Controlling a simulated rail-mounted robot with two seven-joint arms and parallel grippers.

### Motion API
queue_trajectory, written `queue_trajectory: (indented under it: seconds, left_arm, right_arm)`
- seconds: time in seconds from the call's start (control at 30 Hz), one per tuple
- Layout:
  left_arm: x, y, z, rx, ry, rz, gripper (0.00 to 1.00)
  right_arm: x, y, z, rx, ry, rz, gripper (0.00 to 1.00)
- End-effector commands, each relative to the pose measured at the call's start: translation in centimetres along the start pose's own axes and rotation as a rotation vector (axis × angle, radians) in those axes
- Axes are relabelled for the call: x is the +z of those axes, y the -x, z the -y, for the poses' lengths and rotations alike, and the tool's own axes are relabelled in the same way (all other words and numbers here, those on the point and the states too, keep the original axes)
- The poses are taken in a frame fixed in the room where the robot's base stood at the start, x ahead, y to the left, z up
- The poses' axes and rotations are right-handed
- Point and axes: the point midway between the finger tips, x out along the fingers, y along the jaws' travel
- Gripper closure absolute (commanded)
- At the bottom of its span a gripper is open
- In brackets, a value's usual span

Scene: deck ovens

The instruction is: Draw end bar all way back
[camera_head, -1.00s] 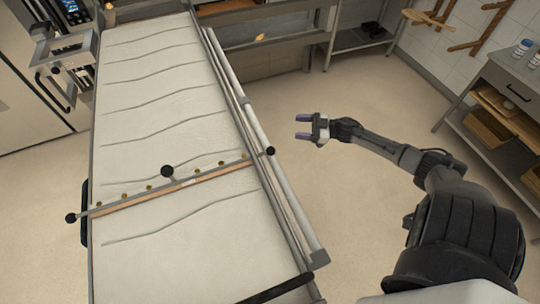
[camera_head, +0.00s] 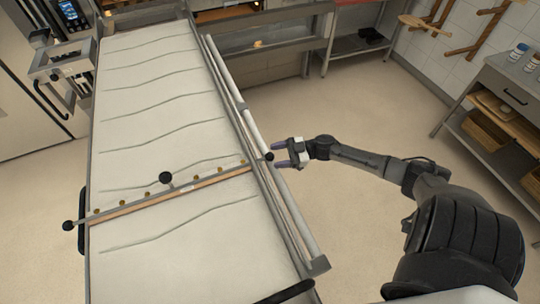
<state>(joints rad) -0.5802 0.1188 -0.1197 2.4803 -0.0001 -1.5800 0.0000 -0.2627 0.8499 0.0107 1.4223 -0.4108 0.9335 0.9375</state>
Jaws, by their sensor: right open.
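The end bar (camera_head: 135,204) is a long wooden and metal bar lying across the pale loader belt (camera_head: 150,110). It has a black knob on a post near its middle (camera_head: 166,178), a left end knob (camera_head: 67,225) and a right end knob (camera_head: 269,157). My right gripper (camera_head: 276,155) is open, its two purple-tipped fingers pointing left. In the picture the fingers lie above and below the right end knob; I cannot tell whether they touch it. My left gripper is not in view.
A metal side rail (camera_head: 265,175) runs along the belt's right edge. A black handle (camera_head: 285,291) is at the near end. Ovens stand at the far end. The floor between is clear.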

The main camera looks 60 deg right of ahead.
Motion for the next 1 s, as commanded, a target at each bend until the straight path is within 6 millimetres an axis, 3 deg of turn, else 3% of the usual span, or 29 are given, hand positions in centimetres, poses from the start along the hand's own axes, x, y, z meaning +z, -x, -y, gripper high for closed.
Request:
queue_trajectory:
  seconds: [0.23, 0.67, 1.0]
  left_arm:
    - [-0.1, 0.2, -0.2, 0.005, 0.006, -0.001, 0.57]
    - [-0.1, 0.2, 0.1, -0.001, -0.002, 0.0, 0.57]
    - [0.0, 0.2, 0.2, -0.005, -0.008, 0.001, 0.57]
  right_arm:
    - [0.0, -2.4, 0.0, 0.0, -0.001, -0.001, 0.4]
    - [0.0, -3.0, 0.0, 0.0, -0.001, 0.0, 0.4]
    - [0.0, -3.0, 0.0, 0.0, -0.001, 0.0, 0.7]
